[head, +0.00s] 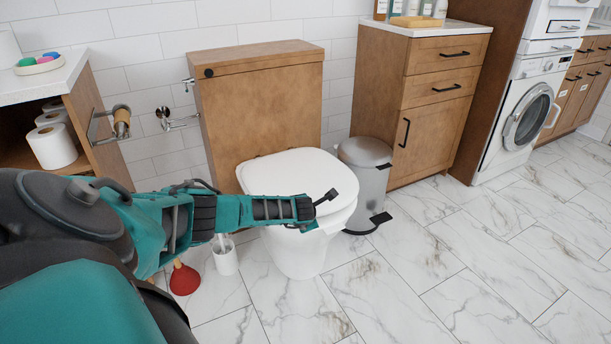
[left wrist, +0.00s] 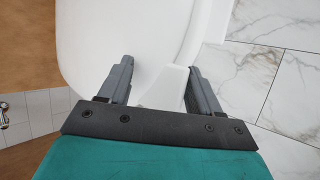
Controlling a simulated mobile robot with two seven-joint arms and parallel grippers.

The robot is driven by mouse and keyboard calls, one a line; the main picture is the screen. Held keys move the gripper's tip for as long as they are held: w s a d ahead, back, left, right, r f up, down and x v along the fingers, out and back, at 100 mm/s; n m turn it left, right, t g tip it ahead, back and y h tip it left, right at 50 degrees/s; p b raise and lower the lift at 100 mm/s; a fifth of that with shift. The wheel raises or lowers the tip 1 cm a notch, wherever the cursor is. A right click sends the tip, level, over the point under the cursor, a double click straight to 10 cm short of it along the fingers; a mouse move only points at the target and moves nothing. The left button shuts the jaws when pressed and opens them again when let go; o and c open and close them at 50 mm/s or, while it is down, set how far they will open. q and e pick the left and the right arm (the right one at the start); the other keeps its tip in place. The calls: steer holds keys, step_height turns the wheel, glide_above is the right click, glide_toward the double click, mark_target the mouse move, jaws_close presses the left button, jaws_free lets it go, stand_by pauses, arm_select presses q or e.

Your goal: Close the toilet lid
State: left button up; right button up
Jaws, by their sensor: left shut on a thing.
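The toilet (head: 295,255) stands against the tiled wall with its white lid (head: 287,176) lying down, about flat over the bowl. My left gripper (head: 318,211) is at the lid's front edge, with one finger above the edge and the other lower down. In the left wrist view my left gripper (left wrist: 158,68) has its fingers apart, one on each side of the white rim, with the lid (left wrist: 120,35) filling the upper left. I cannot tell whether the seat is between the fingers too. My right gripper is not in view.
A wooden cistern box (head: 262,105) stands behind the toilet. A grey pedal bin (head: 365,180) is close on its right, beside a wooden cabinet (head: 425,120). A red plunger (head: 184,279) and white brush holder (head: 225,258) stand at its left. The marble floor (head: 460,260) is clear at right.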

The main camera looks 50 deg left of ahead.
arm_select(q)
steer(key=shift+s+a+r, duration=0.15)
steer(key=shift+a+r, duration=0.05)
steer(key=shift+r, duration=0.55)
steer(key=shift+c, duration=0.4)
steer(key=d+v, duration=0.1)
steer(key=v, duration=1)
steer(key=shift+s+f, duration=0.15)
steer(key=shift+s, duration=0.2)
steer(key=shift+d, duration=0.1)
